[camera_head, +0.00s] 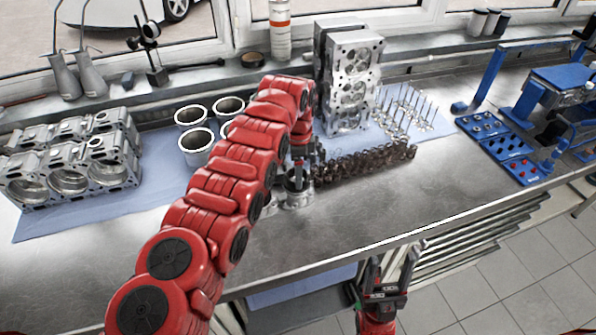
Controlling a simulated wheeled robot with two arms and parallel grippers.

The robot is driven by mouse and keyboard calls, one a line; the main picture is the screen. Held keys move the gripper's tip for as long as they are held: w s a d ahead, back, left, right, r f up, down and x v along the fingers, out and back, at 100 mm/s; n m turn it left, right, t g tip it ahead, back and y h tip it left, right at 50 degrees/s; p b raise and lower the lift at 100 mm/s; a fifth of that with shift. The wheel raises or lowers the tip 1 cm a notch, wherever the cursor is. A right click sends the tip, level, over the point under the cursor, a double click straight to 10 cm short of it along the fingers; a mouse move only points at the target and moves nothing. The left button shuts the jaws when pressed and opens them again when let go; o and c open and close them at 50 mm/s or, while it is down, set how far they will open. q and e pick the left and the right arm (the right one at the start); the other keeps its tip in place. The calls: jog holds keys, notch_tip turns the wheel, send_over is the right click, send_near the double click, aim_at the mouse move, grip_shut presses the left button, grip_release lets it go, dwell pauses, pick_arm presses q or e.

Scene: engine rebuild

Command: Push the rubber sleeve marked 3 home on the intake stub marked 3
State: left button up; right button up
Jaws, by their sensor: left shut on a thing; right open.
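My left gripper (299,174) is at the middle of the bench, pointing down and shut on a small dark piece (298,184), which looks like the rubber sleeve. The piece is at the top of a short silvery metal part (297,199) on the bench, which looks like the intake stub. I cannot tell how far down it sits, and no mark 3 is readable. My red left arm hides part of the area. My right gripper (388,273) is open and empty, low in front of the bench edge.
An engine block (70,165) and metal cylinder liners (197,140) stand at left on blue cloth. A cylinder head (350,80) stands behind the gripper. Springs (365,161) lie just right of it, with several valves (405,112) beyond. Blue trays (500,145) are at right. The front right bench is clear.

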dwell(0.5)
pick_arm(q)
jog(key=shift+f+b, duration=0.5)
jog(key=shift+b, duration=0.15)
jog(key=o, duration=0.8)
jog(key=c, duration=0.8)
jog(key=shift+o, duration=0.2)
